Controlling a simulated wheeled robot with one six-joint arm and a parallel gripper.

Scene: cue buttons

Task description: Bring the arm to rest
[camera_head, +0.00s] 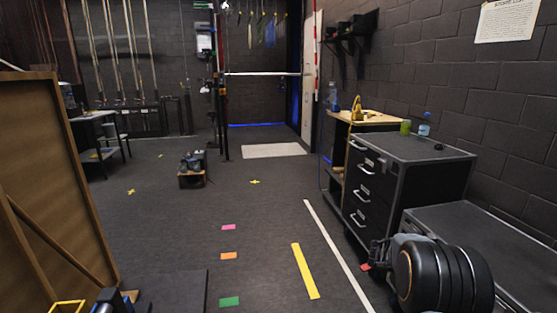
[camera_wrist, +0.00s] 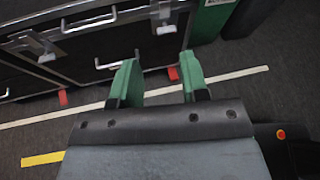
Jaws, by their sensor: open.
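My gripper (camera_wrist: 157,82) shows in the wrist view with its two green fingers spread apart. The fingers look apart from the cabinet, though the exact gap is hard to judge. In the head view a dark, rounded arm part of mine fills the lower right, in front of the cabinet (camera_head: 367,190). My fingertips cannot be made out there.
A low black case (camera_head: 500,235) stands at the right wall. A brown wooden panel (camera_head: 50,190) stands at the left. A small box with gear (camera_head: 192,178) sits on the floor. A white line (camera_head: 335,240) and yellow strip (camera_head: 305,270) mark the mostly clear middle floor.

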